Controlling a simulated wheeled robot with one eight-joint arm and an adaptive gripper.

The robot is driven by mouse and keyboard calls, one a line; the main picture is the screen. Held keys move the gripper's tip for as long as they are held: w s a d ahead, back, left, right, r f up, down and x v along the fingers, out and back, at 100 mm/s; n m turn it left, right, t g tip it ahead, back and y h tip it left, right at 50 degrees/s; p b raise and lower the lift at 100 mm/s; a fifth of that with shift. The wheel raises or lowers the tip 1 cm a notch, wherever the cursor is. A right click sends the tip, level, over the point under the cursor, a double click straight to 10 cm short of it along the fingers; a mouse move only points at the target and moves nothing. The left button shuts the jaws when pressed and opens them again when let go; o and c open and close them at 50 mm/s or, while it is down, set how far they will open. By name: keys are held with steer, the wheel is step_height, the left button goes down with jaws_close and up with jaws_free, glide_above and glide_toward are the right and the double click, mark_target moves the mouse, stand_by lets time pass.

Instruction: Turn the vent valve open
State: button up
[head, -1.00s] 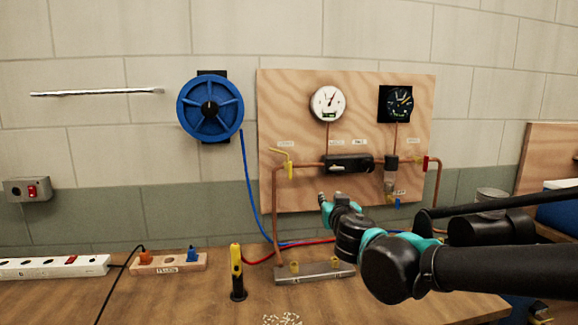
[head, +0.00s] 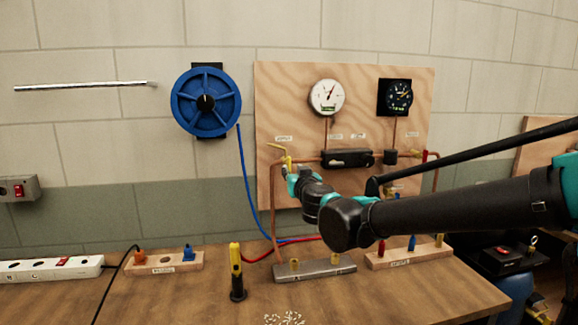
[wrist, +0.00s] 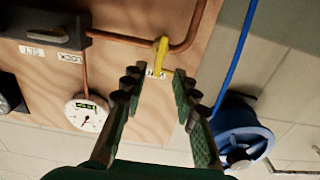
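A valve with a yellow lever (head: 279,148) sits at the left end of the copper pipe on the plywood panel (head: 350,80). A small label is beside it, too small to read surely. The yellow lever also shows in the wrist view (wrist: 160,52), just beyond the fingertips. My gripper (wrist: 155,76) is open, its two fingers apart on either side of the lever's line, with nothing between them. In the head view my gripper (head: 291,178) is just below the lever. A second valve with a red handle (head: 425,156) is at the pipe's right end.
A white gauge (head: 326,97) and a black gauge (head: 400,96) are above the pipe. A blue reel (head: 206,102) with a blue hose is left of the panel. A metal block (head: 315,268), a yellow-black tool (head: 236,272) and peg racks stand on the bench below.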

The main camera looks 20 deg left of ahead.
mark_target(290, 165)
steer(key=x, duration=0.7)
steer(key=shift+w, duration=0.2)
steer(key=shift+c, duration=0.6)
jaws_close()
